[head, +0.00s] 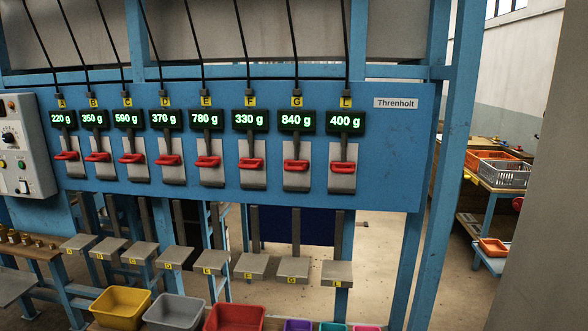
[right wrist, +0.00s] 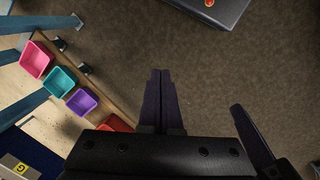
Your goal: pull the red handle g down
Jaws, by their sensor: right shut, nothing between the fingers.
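The red handle g (head: 297,165) sits on the upper part of its grey plate in the blue panel, under the yellow G label (head: 297,101) and a display (head: 297,121) reading 840 g. It is level with the row of other red handles. My right gripper (right wrist: 160,75) shows in the right wrist view, its fingers shut together with nothing between them. It is over brown floor and touches no handle. Neither gripper shows in the head view, and handle g is not in the right wrist view.
The blue panel (head: 390,150) carries several like handles, with L (head: 344,167) to the right of g and F (head: 251,163) to its left. Small grey shelves (head: 293,270) and coloured bins (head: 235,318) stand below. A control box (head: 25,145) is at left.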

